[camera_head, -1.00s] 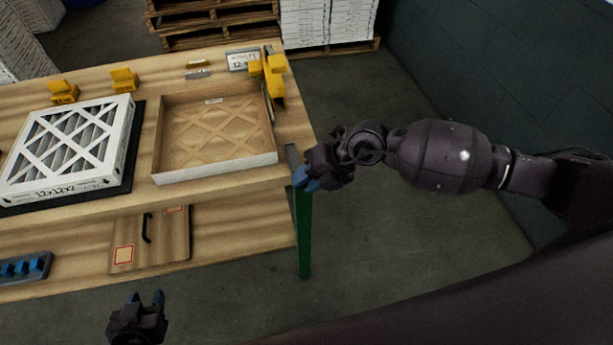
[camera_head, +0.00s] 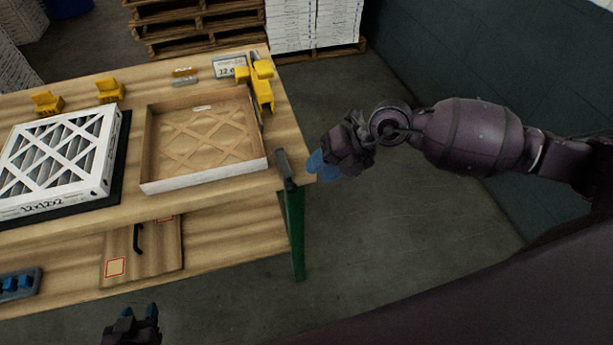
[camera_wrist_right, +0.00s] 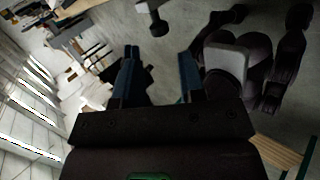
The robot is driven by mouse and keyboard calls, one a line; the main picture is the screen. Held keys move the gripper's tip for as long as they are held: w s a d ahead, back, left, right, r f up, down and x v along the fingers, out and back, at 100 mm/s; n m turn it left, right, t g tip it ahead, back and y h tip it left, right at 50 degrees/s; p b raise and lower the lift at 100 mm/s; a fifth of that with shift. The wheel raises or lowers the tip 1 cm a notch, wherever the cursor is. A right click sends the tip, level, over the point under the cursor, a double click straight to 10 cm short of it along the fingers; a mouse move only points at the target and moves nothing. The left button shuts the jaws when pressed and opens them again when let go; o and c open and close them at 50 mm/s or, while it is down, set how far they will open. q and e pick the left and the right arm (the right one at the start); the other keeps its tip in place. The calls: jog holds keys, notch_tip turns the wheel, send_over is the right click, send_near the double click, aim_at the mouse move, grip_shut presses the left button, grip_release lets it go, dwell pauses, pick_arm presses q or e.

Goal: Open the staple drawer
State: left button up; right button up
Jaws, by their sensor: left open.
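A wooden panel with a black bar handle (camera_head: 138,238) and a red-edged label shows below the tabletop, at the lower shelf. It may be the staple drawer (camera_head: 160,255); I see no gap showing it open. My left gripper (camera_head: 139,312) is at the bottom edge of the head view, open and empty, nearer to me than the panel and apart from it. My right gripper (camera_head: 320,165) is beside the table's right front corner, clear of the tabletop. In the right wrist view its two blue fingers (camera_wrist_right: 158,78) stand apart with nothing between them.
On the wooden table (camera_head: 215,207) are a white-framed filter (camera_head: 60,160), an open shallow box (camera_head: 205,181), yellow tools (camera_head: 262,88) and yellow holders (camera_head: 110,90). A tray with blue pieces (camera_head: 20,283) is at lower left. Floor right of the green leg (camera_head: 296,235) is clear.

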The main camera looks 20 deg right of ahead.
jog(key=v, duration=0.3)
jog(key=shift+d+r, duration=0.1)
dwell(0.5)
